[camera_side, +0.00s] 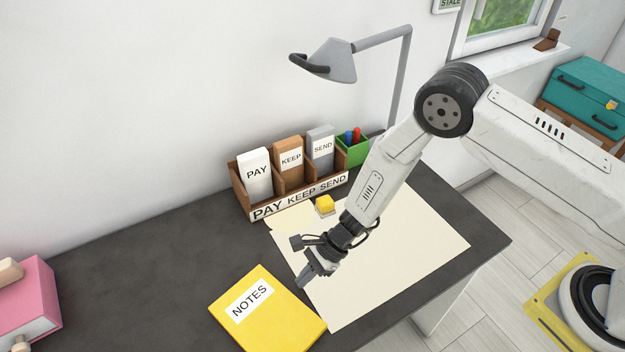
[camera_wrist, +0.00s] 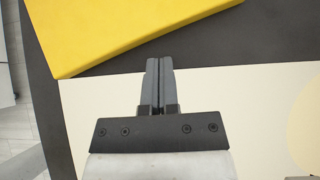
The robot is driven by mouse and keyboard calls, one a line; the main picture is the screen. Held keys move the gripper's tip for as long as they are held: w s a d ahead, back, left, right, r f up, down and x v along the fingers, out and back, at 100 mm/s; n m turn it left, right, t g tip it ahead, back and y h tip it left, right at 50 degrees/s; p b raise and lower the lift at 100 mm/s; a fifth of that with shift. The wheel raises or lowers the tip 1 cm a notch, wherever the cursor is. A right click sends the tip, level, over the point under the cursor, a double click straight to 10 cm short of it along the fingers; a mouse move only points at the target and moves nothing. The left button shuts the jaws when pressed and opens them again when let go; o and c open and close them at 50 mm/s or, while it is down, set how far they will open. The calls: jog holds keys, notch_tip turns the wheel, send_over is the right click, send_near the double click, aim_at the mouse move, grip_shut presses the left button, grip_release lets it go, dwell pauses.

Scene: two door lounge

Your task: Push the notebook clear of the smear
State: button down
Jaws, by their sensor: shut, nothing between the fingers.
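The yellow notebook (camera_side: 268,310), labelled NOTES, lies flat on the dark desk at the front, left of the cream sheet. Its edge also shows at the top of the wrist view (camera_wrist: 130,28). My gripper (camera_side: 304,281) is shut and empty, pointing down near the notebook's right side. In the wrist view its fingertips (camera_wrist: 159,64) are together, just short of the notebook's edge; I cannot tell whether they touch. A faint pale yellow patch, possibly the smear (camera_wrist: 306,125), shows on the sheet at the right of the wrist view.
The cream sheet (camera_side: 420,235) covers the desk's right part. A green pen box (camera_side: 356,154), lamp (camera_side: 335,62) and pink box (camera_side: 35,300) stand around.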

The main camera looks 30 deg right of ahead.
jog(key=d, duration=0.2)
jog(key=shift+d, duration=0.35)
jog(key=v, duration=0.9)
jog(key=shift+d+r, duration=0.15)
jog(key=shift+r, duration=0.2)
jog(key=s+a+m+g+h, duration=0.1)
jog(key=a+m, duration=0.4)
jog(key=m, duration=0.6)
jog(key=s+a+r+m+g+h, duration=0.1)
jog(key=s+m, duration=0.5)
jog(key=m, duration=0.6)
jog(key=s+a+m+g+h, duration=0.3)
jog(key=a+m, duration=0.5)
jog(key=m, duration=0.3)
jog(key=shift+s+a+r+m+h, duration=0.3)
jog(key=shift+s+r+m+h, duration=0.1)
jog(key=shift+s+h, duration=0.15)
jog(key=s+a+r+n+t+h, duration=0.1)
jog(key=s+a+n+h, duration=0.2)
jog(key=n, duration=1.5)
jog(key=shift+s+a, duration=1)
jog(key=shift+a, duration=0.05)
